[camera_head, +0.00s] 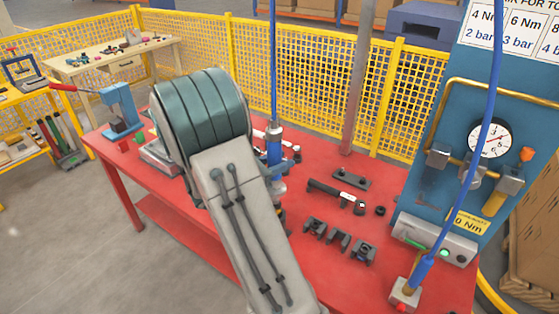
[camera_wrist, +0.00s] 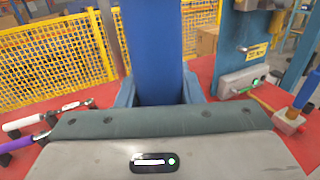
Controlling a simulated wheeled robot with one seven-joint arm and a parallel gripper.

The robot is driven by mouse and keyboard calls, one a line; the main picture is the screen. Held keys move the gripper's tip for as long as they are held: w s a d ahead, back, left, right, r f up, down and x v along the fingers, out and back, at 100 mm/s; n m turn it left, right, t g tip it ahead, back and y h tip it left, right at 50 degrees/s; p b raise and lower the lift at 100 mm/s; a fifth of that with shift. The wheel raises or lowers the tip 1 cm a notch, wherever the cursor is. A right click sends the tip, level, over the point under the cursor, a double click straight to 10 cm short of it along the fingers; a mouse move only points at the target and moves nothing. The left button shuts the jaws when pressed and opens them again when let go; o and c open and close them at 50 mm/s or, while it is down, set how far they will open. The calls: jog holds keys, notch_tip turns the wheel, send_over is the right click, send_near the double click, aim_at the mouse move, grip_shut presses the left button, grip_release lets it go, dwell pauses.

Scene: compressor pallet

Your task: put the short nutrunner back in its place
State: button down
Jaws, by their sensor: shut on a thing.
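A slim blue tool (camera_head: 274,150), which looks like the short nutrunner, stands upright over the red table under a blue hose, with a silver collar lower down. Its lower end is partly hidden behind my arm in the head view. In the wrist view a broad blue body (camera_wrist: 152,45) fills the middle, between the fingers of my gripper (camera_wrist: 158,92). My gripper is shut on it. In the head view my arm hides most of the gripper. I cannot tell which spot is the tool's place.
The red table (camera_head: 400,215) holds black cradles (camera_head: 338,240), a dark bar tool (camera_head: 330,191) and a block with a blue connector (camera_head: 405,294). A blue gauge panel (camera_head: 460,120) stands at right. White-handled (camera_wrist: 25,122) and purple-handled (camera_wrist: 20,144) tools lie at left. Yellow fencing (camera_head: 325,75) runs behind.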

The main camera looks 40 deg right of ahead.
aim_at(279, 189)
jog(key=shift+f+b, duration=3.35)
jog(key=shift+f, duration=1.5)
dwell(0.7)
jog(key=c, duration=0.9)
grip_release()
jog(key=shift+a+f, duration=0.1)
jog(key=a+b, duration=0.1)
jog(key=a, duration=1.2)
jog(key=shift+w+a+b, duration=0.3)
jog(key=shift+w+b, duration=0.05)
jog(key=shift+b, duration=0.05)
